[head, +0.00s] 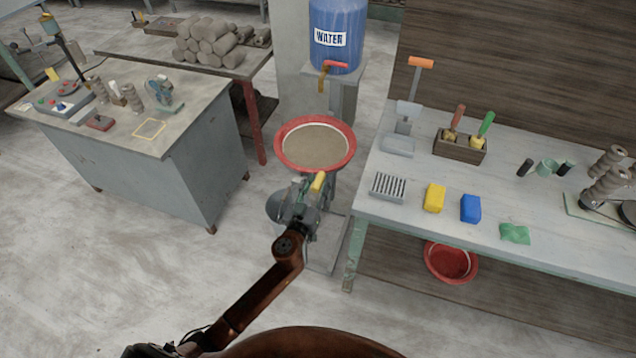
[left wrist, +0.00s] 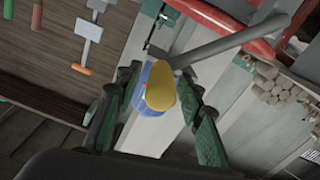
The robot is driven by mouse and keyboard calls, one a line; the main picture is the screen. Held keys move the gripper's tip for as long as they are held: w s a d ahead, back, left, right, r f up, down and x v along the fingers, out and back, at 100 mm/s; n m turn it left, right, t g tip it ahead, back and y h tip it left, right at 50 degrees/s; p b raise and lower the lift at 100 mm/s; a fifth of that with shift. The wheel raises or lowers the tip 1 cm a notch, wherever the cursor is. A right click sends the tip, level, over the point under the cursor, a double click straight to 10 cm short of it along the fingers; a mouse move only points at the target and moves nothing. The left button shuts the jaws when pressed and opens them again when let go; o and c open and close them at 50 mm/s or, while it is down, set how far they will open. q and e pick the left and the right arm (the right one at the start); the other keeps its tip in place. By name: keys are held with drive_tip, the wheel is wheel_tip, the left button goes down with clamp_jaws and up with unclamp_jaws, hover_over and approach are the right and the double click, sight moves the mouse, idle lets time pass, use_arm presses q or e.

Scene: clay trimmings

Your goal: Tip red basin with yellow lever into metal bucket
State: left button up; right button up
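The red basin (head: 346,157) sits level on a stand and holds grey-brown material. Its lever ends in a yellow grip (head: 318,182) at the basin's near side. My left gripper (head: 308,196) is at this grip, just below the basin. In the left wrist view the yellow grip (left wrist: 160,88) lies between the two green-padded fingers, which are spread with gaps on both sides. The grey lever rod (left wrist: 228,38) runs toward the red basin rim (left wrist: 190,14). A grey metal bucket (head: 276,207) stands lower, partly hidden by my gripper. My right gripper is not seen.
A workbench (head: 400,225) on the right carries tools, yellow and blue blocks and a green cloth. Another red basin (head: 452,262) is under it. A blue water barrel (head: 340,30) stands behind. A grey cabinet (head: 150,185) is on the left, with open floor before it.

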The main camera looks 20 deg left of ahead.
use_arm(q)
clamp_jaws()
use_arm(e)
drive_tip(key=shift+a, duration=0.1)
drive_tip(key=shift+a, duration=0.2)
use_arm(q)
drive_tip(key=shift+r, duration=0.1)
